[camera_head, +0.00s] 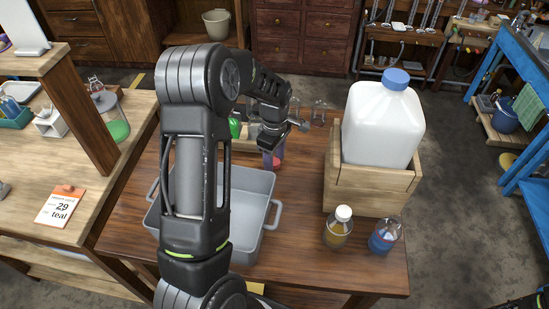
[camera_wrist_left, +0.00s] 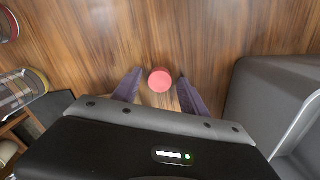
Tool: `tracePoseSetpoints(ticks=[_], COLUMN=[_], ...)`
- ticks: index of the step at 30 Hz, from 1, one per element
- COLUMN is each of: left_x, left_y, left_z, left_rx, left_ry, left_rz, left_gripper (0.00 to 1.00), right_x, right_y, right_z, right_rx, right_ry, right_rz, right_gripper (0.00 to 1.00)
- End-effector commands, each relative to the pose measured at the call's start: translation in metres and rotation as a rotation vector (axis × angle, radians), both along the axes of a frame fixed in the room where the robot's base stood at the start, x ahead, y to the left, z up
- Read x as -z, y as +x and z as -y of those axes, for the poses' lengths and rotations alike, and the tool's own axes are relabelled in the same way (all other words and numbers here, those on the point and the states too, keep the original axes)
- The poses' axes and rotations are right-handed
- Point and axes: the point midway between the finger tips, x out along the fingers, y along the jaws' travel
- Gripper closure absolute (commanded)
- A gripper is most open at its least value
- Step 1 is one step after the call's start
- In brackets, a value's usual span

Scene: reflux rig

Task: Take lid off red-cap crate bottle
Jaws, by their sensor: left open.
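A round red cap (camera_wrist_left: 160,80) shows from above in the left wrist view, against the brown tabletop. My left gripper (camera_wrist_left: 159,93) is open, with one purple finger on each side of the cap. Gaps show between the cap and both fingers, so I see no grip. The bottle under the cap is hidden in that view. In the head view my left gripper (camera_head: 271,153) points down behind the grey tub, and reddish-purple shows at its tip. I cannot clearly separate finger from bottle there. My right gripper is not in view.
The grey tub (camera_head: 262,185) stands close in front. A small wooden crate (camera_head: 245,145) with green in it is partly hidden by my arm. A white jug (camera_head: 380,125) sits in a wooden box (camera_head: 365,188) at right. An amber bottle (camera_head: 337,230) and blue flask (camera_head: 384,237) stand in front.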

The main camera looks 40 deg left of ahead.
Motion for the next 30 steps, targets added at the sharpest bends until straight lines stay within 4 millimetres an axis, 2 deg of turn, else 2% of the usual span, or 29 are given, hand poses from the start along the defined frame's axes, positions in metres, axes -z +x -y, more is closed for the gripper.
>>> tracePoseSetpoints(ticks=[5, 18, 24, 30], left_x=[-0.020, -0.108, -0.122, -0.122], left_y=[0.000, 0.000, 0.000, 0.000], left_z=[0.000, 0.000, 0.000, 0.000], left_rx=[-0.001, 0.001, 0.000, 0.000], left_ry=[0.000, 0.000, 0.000, 0.000], left_rz=[0.002, 0.002, 0.000, 0.000], left_gripper=[0.49, 0.49, 0.49, 0.49], right_x=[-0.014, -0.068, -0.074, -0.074], right_y=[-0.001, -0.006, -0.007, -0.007], right_z=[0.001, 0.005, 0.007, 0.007], right_rx=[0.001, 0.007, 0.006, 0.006], right_ry=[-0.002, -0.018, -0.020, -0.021], right_rz=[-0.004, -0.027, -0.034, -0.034], right_gripper=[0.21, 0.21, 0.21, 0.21])
